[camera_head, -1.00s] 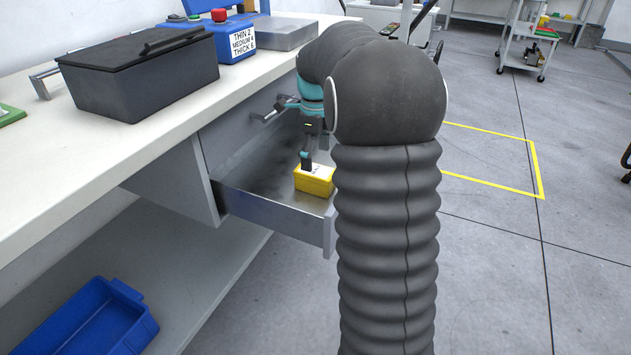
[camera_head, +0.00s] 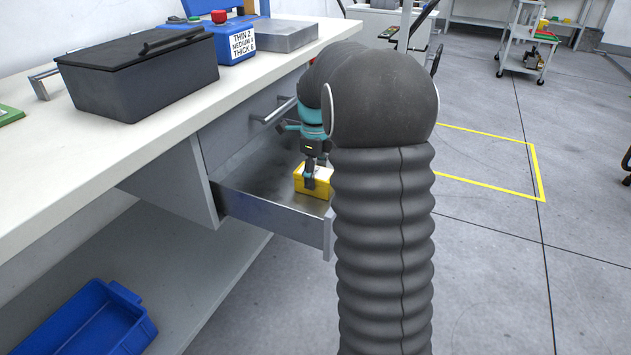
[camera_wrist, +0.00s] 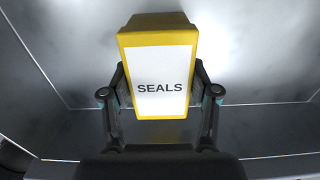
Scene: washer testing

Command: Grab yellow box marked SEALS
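The yellow box (camera_head: 300,180) sits in the open metal drawer, partly covered by my gripper in the head view. In the wrist view the yellow box (camera_wrist: 160,25) is close below the camera, with a white label reading SEALS on its top. My gripper (camera_wrist: 160,88) is down at the box, one finger on the left side and one on the right. The fingers look open around it, with narrow gaps at the near end; whether the tips touch the box is not clear.
The drawer (camera_head: 265,215) is pulled out below the white worktop (camera_head: 130,140), and its walls surround the box. On the worktop are a dark lidded case (camera_head: 140,80), a blue button box (camera_head: 232,42) and a grey tray (camera_head: 285,36). A blue bin (camera_head: 95,320) is on the lower shelf.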

